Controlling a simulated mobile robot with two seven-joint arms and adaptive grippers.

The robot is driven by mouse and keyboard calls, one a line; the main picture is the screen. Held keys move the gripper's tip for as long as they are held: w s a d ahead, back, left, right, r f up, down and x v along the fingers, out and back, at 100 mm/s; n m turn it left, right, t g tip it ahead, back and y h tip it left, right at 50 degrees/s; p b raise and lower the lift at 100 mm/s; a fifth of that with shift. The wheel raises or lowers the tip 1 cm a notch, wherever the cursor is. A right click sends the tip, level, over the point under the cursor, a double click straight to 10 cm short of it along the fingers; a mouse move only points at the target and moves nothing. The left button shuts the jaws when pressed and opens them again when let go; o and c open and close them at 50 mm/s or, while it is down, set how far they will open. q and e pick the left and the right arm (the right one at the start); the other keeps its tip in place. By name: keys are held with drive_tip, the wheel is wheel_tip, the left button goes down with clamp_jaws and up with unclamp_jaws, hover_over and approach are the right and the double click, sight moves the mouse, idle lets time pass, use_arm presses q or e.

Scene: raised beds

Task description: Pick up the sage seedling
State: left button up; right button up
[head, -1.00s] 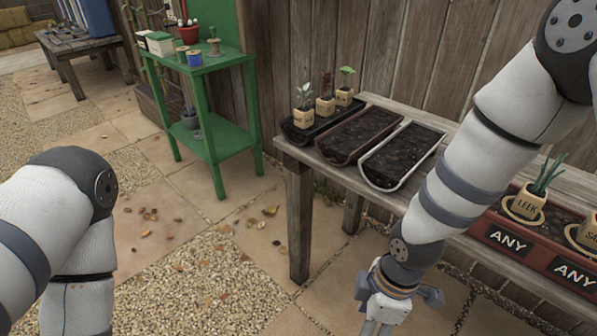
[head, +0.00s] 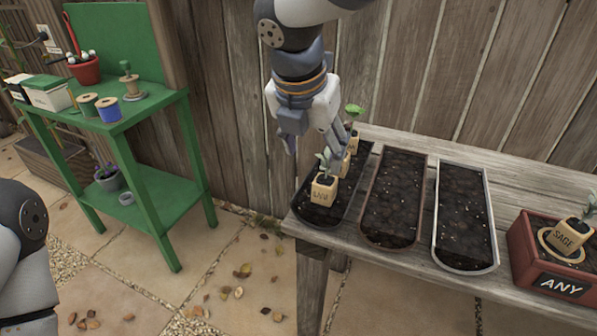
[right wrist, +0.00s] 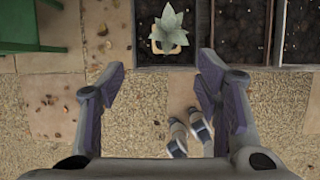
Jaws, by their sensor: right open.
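A small tan pot (head: 323,189) with a pale grey-green seedling (head: 323,163) stands at the near end of the black tray (head: 345,205); its label is hard to read. My right gripper (head: 312,150) is open above and behind it, empty. In the right wrist view the pale rosette of leaves (right wrist: 170,26) lies ahead of the open fingers (right wrist: 162,75), not between them. Another pot (head: 567,237), whose label reads SAGE, sits tilted in a ring in the red planter (head: 524,262) at the right. My left gripper is out of view.
Two more pots stand behind the front one in the black tray, partly hidden by my gripper; one has a bright green sprout (head: 354,111). Two soil-filled trays (head: 393,200) (head: 464,215) lie beside it. A green shelf (head: 150,105) stands left, the fence close behind.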

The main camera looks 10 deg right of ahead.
sight(325, 180)
drive_tip(key=x, duration=0.7)
drive_tip(key=d+b+x, duration=0.1)
drive_tip(key=x, duration=0.3)
drive_tip(key=shift+d+f, duration=0.15)
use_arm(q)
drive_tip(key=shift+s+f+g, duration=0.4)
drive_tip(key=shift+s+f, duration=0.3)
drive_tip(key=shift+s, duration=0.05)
use_arm(e)
drive_tip(key=shift+c, duration=0.3)
drive_tip(key=c, duration=1.2)
